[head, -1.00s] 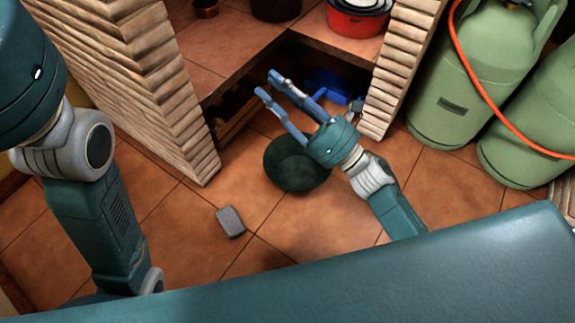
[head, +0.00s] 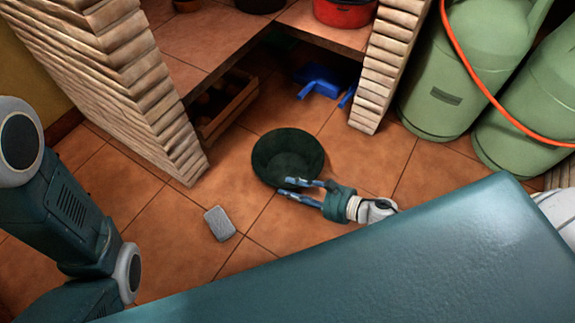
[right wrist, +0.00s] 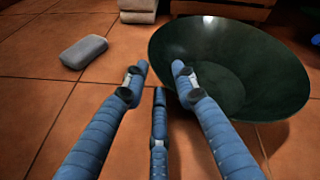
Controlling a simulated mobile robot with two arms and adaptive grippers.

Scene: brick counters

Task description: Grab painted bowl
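The painted bowl (head: 288,158) is dark green and stands on the tiled floor in front of the brick counter. In the right wrist view the bowl (right wrist: 232,68) fills the upper right, its inside showing. My right gripper (head: 301,188) is at the bowl's near right rim, fingers pointing left. In the right wrist view its fingers (right wrist: 160,72) are spread apart with nothing between them. The right finger overlaps the bowl's near left edge; I cannot tell whether it touches. My left arm shows at the left of the head view, but its gripper is out of view.
A grey block (head: 220,223) lies on the floor left of the bowl. A blue dustpan (head: 318,81) and a wooden crate (head: 228,104) are under the counter (head: 158,92). Green gas cylinders (head: 446,70) stand at the right. The floor around the bowl is mostly clear.

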